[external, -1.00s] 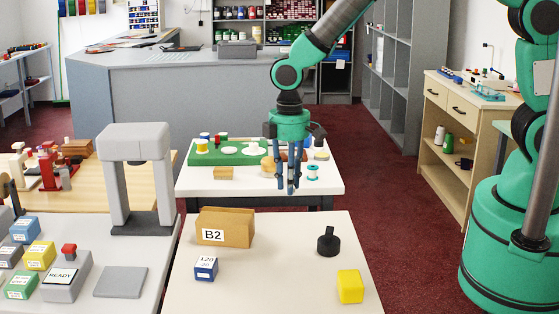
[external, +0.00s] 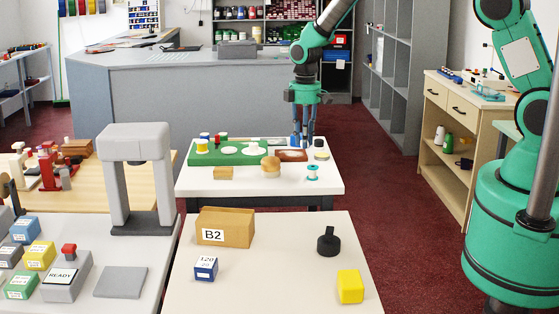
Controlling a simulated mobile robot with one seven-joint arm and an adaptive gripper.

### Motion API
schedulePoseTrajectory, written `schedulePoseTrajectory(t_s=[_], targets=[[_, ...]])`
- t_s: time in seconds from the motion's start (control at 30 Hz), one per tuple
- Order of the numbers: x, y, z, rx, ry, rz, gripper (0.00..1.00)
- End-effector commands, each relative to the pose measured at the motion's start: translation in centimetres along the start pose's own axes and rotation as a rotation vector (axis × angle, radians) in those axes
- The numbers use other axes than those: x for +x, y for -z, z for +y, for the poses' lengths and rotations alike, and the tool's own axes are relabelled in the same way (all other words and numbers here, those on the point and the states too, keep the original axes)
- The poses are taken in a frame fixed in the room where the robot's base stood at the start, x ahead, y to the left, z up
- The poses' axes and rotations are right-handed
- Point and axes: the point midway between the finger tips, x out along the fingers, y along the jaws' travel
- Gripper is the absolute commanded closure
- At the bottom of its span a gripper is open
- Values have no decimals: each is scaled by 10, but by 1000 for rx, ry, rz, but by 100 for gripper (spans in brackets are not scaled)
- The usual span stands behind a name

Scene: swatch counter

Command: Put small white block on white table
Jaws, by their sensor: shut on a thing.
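My gripper (external: 303,146) is in the external view, pointing down over the back right part of the white-topped table (external: 260,188) in the middle. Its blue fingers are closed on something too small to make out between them. I cannot pick out a small white block for certain. The fingertips are close to the right end of a brown tray (external: 291,156); I cannot tell whether they touch it. A second white-topped table (external: 290,285) stands nearer the camera.
The near table bears a B2 box (external: 225,228), a blue-edged block (external: 206,268), a black weight (external: 328,242) and a yellow block (external: 350,287).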

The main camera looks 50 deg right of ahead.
Motion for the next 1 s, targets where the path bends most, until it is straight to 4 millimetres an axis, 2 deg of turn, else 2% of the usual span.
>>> schedulePoseTrajectory(t_s=[0.03,0.1,0.27,0.5,0.7,0.87,1.0], targets=[[-1,-10,18,11,1,0,88],[0,-22,41,17,1,0,88],[3,-54,90,33,1,1,88],[8,-108,157,56,2,2,88],[12,-145,194,69,2,3,88],[15,-169,215,77,2,4,88],[38,-165,212,72,3,3,88]])
